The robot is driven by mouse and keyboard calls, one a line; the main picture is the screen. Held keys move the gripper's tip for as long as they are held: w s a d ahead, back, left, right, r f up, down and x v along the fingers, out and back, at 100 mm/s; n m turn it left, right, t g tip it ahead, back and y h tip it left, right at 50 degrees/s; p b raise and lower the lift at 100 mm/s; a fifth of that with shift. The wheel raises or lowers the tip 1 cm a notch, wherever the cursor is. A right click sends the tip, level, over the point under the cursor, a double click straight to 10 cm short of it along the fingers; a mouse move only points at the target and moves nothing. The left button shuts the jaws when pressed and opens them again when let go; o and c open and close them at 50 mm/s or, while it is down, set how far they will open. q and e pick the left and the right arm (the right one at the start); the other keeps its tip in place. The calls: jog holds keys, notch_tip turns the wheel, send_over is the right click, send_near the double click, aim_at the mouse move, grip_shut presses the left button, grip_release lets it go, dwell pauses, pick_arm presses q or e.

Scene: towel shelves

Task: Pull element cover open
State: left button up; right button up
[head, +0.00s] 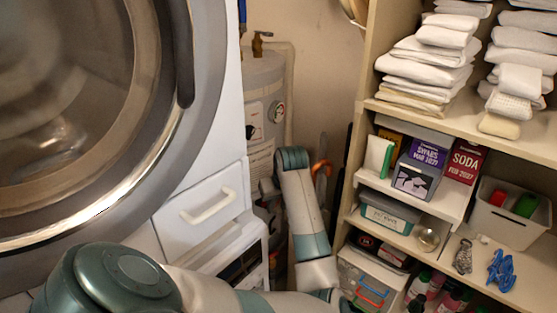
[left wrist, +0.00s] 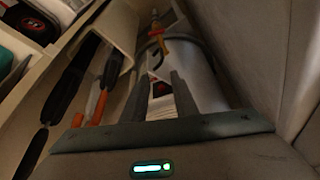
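The water heater (head: 262,75) is a pale grey tank behind the washer, with a brass valve on top. A light panel with a small dark and red mark, seemingly the element cover (head: 254,113), is on its front above a printed label. My left gripper (head: 267,188) is in front of the lower tank, below this panel, partly hidden by my wrist. In the left wrist view its two fingers (left wrist: 158,77) are apart with nothing held between them. The tank (left wrist: 198,75) shows beyond them. Whether they touch it I cannot tell. My right gripper is not in view.
A large washer (head: 180,110) with a drawer (head: 203,208) stands left of the tank. Shelves (head: 365,105) with towels, boxes and bins stand right. Dark and orange-handled tools (head: 321,170) lean in the narrow gap beside my left arm.

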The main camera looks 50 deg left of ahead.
pick_arm(q)
jog(key=shift+v, duration=1.2)
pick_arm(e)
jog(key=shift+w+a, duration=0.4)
pick_arm(q)
jog(key=shift+c, duration=0.2)
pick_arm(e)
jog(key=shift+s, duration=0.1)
